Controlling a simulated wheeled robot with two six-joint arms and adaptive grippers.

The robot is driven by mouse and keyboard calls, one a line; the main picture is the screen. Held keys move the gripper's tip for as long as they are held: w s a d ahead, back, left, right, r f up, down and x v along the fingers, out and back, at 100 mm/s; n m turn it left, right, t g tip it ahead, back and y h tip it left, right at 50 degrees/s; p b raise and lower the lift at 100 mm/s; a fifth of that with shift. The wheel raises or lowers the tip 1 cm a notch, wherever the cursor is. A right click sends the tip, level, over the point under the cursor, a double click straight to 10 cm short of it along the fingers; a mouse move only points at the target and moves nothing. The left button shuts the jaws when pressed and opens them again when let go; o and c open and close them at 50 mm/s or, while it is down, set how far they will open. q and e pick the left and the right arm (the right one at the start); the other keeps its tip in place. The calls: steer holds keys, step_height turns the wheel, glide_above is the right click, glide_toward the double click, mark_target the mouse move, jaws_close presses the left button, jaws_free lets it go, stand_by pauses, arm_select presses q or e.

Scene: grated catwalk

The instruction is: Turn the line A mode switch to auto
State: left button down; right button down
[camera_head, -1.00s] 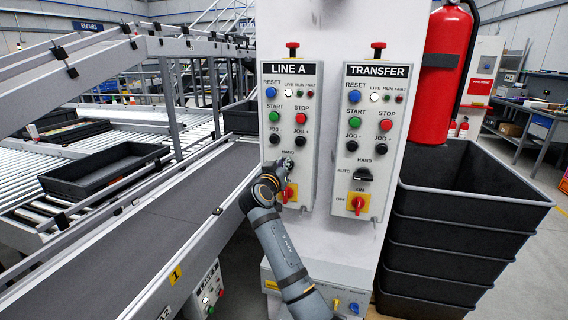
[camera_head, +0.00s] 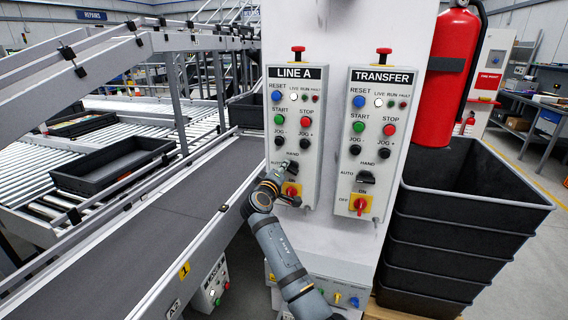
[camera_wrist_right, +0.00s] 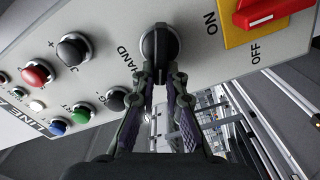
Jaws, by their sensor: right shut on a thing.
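The LINE A panel (camera_head: 313,150) is on the white column. Its black mode switch (camera_head: 293,167) sits below the jog buttons, with HAND above it and AUTO at its left. My right gripper (camera_head: 285,168) reaches it from the lower left. In the right wrist view, the fingers (camera_wrist_right: 160,77) are shut on the black knob (camera_wrist_right: 158,42). My left gripper is not in view.
A red and yellow ON/OFF switch (camera_head: 291,191) is just below the mode switch. The similar TRANSFER panel (camera_head: 376,150) is to the right. A conveyor (camera_head: 150,240) runs at left. Stacked black crates (camera_head: 460,220) and a red extinguisher (camera_head: 446,75) are at right.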

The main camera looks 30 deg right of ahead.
steer(key=n+p, duration=0.1)
steer(key=n, duration=0.1)
steer(key=f+n+p, duration=0.1)
steer(key=n, duration=0.2)
steer(key=shift+a+p, duration=0.1)
steer(key=shift+p, duration=0.2)
steer(key=shift+n, duration=0.3)
steer(key=c, duration=1.4)
jaws_free()
steer(key=shift+w, duration=0.1)
steer(key=v, duration=0.7)
steer(key=shift+a, duration=0.15)
